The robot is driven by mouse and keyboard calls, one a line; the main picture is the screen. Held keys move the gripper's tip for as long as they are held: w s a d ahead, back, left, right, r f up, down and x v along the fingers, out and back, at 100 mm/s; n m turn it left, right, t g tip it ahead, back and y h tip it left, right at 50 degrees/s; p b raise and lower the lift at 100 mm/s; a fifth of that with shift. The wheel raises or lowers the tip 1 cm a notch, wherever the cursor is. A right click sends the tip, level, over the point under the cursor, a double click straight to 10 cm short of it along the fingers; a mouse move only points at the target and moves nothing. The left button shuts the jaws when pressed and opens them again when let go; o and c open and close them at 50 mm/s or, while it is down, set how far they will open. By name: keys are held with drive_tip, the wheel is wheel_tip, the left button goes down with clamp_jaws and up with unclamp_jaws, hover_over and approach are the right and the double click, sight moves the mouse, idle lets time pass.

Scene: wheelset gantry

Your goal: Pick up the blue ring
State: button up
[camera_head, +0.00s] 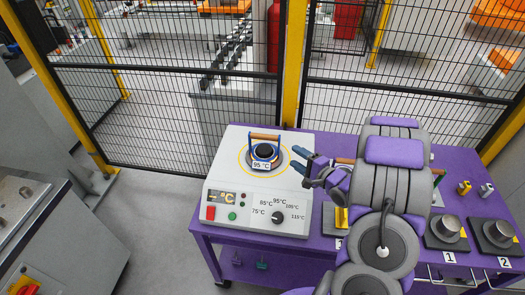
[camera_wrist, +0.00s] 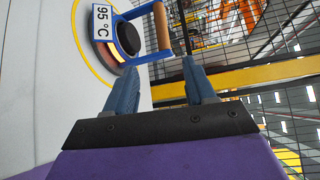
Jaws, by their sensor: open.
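The blue ring (camera_head: 254,157) sits on the round heating spot of the white heater box, around a black knob-like centre. It has a wooden handle above it and a "95 °C" tag in front. In the wrist view the blue ring (camera_wrist: 143,10) shows at the top, with the wooden handle (camera_wrist: 161,25) beyond my fingertips. My gripper (camera_head: 300,160) is open and empty, just right of the ring. Its two blue fingers also show in the wrist view (camera_wrist: 160,66), apart from each other and short of the handle.
The white heater box (camera_head: 225,165) has a dial and buttons and stands on the purple table (camera_head: 215,235). Numbered stands with metal cylinders (camera_head: 447,228) are at the right. A black mesh fence (camera_head: 180,100) with yellow posts rises behind the table.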

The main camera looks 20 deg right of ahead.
drive_tip(key=b, duration=0.3)
approach(266, 139)
drive_tip(key=w+f, duration=0.1)
drive_tip(key=w, duration=0.4)
drive_tip(key=shift+w+a+f, duration=0.25)
drive_tip(key=shift+w+f, duration=0.05)
drive_tip(key=shift+w, duration=0.4)
drive_tip(key=b+x, duration=0.1)
drive_tip(key=x, duration=0.1)
drive_tip(key=b+x, duration=0.1)
drive_tip(key=x, duration=0.2)
drive_tip(key=shift+s+a+r, duration=0.1)
drive_tip(key=shift+a+r, duration=0.15)
drive_tip(key=shift+s, duration=0.1)
clamp_jaws()
drive_tip(key=shift+s+f, duration=0.1)
drive_tip(key=shift+f, duration=0.1)
